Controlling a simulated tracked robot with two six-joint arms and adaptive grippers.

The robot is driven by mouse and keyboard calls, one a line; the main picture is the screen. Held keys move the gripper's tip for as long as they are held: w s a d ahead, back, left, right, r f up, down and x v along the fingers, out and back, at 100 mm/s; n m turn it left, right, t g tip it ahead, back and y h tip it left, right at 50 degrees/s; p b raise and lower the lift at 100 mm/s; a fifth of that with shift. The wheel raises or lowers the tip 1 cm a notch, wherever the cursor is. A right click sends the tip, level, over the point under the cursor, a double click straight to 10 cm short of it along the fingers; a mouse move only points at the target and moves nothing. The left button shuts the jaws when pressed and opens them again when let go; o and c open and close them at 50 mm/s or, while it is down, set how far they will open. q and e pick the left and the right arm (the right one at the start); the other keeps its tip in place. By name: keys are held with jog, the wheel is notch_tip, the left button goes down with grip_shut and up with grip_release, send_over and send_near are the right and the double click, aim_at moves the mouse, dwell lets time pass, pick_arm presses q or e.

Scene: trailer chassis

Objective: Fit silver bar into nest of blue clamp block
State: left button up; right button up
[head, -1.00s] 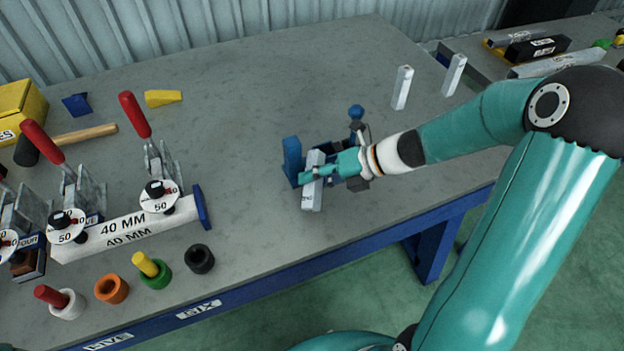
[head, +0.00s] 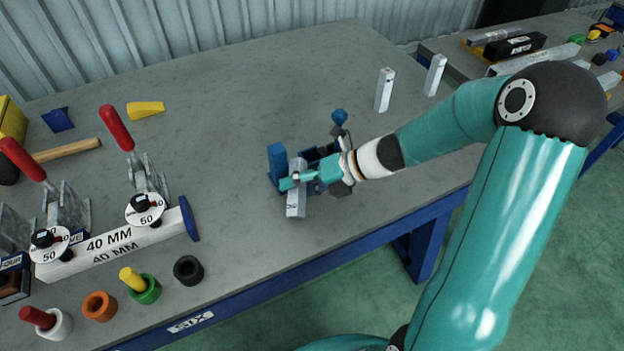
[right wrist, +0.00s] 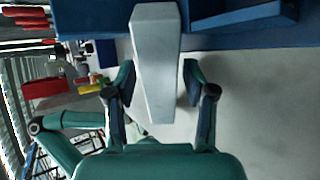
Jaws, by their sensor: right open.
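The silver bar (head: 297,188) lies in or on the blue clamp block (head: 277,160), its near end sticking out toward the table's front edge. I cannot tell whether it is fully seated. My right gripper (head: 298,180) is open around the bar. In the right wrist view the bar (right wrist: 157,70) stands between the two spread fingers of that gripper (right wrist: 158,80), with a gap on each side. The blue block (right wrist: 105,18) shows at the top there, partly hidden behind the bar. My left gripper is not in view.
Two light upright bars (head: 385,90) stand at the back right. A blue ball knob (head: 339,116) rises behind the block. To the left are red-handled toggle clamps (head: 116,128), a 40 MM bar (head: 110,243) and several coloured rings (head: 99,306). The table's middle back is clear.

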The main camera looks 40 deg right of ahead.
jog(key=shift+b, duration=0.4)
jog(key=p+v, duration=0.3)
jog(key=v, duration=1.4)
jog(key=shift+s+a, duration=0.25)
jog(key=shift+a, duration=0.1)
